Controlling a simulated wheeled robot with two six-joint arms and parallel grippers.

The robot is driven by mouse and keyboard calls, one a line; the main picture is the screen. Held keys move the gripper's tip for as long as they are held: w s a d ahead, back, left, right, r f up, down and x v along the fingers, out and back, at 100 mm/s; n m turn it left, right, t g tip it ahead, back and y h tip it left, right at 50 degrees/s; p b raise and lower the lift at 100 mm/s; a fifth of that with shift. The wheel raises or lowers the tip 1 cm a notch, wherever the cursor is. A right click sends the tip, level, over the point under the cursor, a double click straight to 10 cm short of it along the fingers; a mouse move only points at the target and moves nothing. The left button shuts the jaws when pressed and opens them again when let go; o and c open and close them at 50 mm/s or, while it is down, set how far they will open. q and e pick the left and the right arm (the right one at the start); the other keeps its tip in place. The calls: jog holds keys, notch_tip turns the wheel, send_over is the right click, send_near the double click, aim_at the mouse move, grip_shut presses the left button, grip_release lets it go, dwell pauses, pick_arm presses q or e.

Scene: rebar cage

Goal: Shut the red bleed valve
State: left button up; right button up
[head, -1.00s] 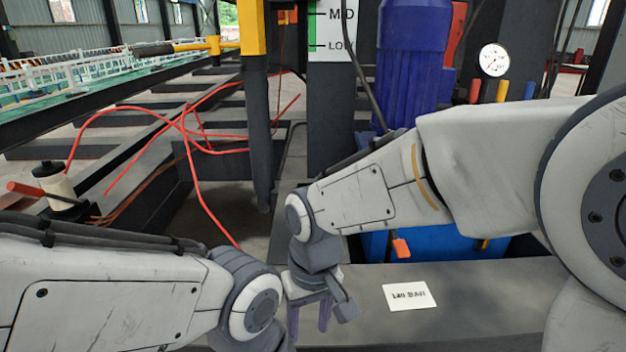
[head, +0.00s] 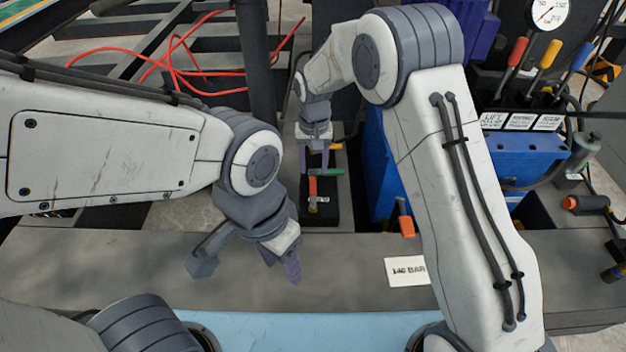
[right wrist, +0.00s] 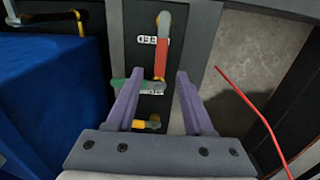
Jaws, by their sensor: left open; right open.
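The red valve handle (head: 312,187) lies on a dark valve plate (head: 322,217) beyond the front ledge. In the right wrist view the red handle (right wrist: 162,58) runs lengthwise up the plate, beside a small white label (right wrist: 148,40). A green handle (head: 328,172) lies crosswise next to it, partly hidden by a finger in the wrist view. My right gripper (head: 317,163) is open and points down over the plate. In the wrist view its fingertips (right wrist: 158,74) stand either side of the red handle's near end; contact cannot be told. My left gripper (head: 280,264) is open and empty above the ledge.
A yellow handle (head: 335,147) is behind the green one. A blue tank (head: 382,165) stands close to the right. Red, yellow and blue levers (head: 547,55) and a gauge (head: 548,14) are further right. A red hose (head: 175,62) lies at left. A "140 BAR" card (head: 407,271) lies on the ledge.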

aim_at(313, 186)
notch_tip(313, 186, down, 6)
jog(key=shift+s+a+f+b, duration=0.1)
jog(key=shift+b, duration=1.1)
grip_shut()
dwell(0.4)
